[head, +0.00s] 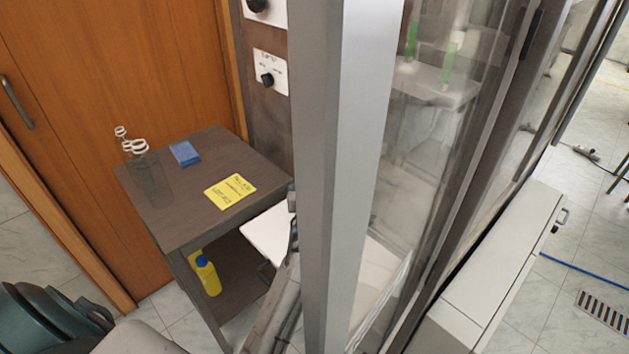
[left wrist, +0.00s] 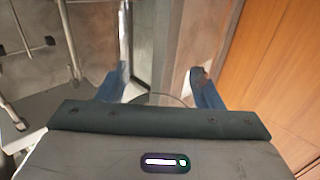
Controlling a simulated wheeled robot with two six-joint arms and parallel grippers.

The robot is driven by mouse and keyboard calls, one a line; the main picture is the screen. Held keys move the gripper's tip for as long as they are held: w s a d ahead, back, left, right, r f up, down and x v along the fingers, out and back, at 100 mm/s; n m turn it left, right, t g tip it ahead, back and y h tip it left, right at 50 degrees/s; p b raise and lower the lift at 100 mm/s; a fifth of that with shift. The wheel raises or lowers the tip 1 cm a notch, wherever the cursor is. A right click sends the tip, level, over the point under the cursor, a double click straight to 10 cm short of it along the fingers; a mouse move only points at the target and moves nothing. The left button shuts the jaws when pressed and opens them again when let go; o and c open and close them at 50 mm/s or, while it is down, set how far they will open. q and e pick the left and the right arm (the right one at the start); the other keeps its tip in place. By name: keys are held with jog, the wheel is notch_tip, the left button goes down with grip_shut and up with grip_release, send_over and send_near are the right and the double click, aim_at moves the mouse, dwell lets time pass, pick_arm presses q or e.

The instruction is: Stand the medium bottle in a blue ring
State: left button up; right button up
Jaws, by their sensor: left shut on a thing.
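My left gripper (left wrist: 158,92) shows in the left wrist view with two blue fingers set wide apart. It is shut on a clear thing (left wrist: 165,99), of which only a faint curved rim shows between the fingers. I cannot tell for sure whether this is the medium bottle. No blue ring can be made out in either view. Neither gripper can be made out in the head view, where a grey frame post (head: 345,150) blocks the middle.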

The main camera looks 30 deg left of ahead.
pick_arm(q)
jog(key=shift+f, duration=0.95)
jog(key=shift+f, duration=0.1)
jog(key=o, duration=0.9)
